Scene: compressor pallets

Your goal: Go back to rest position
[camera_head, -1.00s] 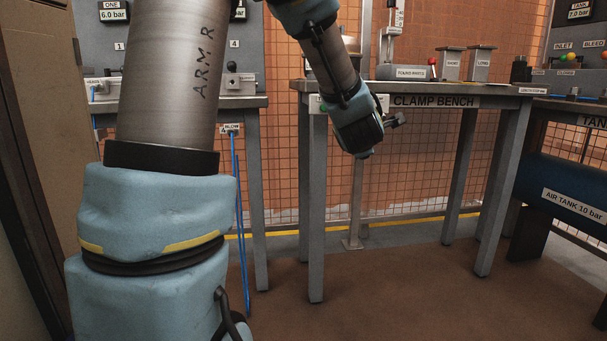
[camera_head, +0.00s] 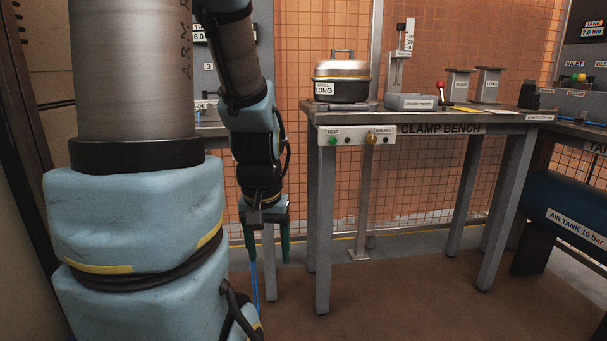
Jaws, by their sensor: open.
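My gripper (camera_head: 268,252) hangs down at the end of my folded arm, left of the clamp bench. Its two dark green fingers are apart and nothing shows between them. It is below the bench top's height and clear of the bench legs. My upper arm and light blue joints fill the left side of the picture.
The clamp bench (camera_head: 452,117) stands to the right. A blue air tank (camera_head: 570,215) is at the far right. The brown floor (camera_head: 420,295) in front is clear.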

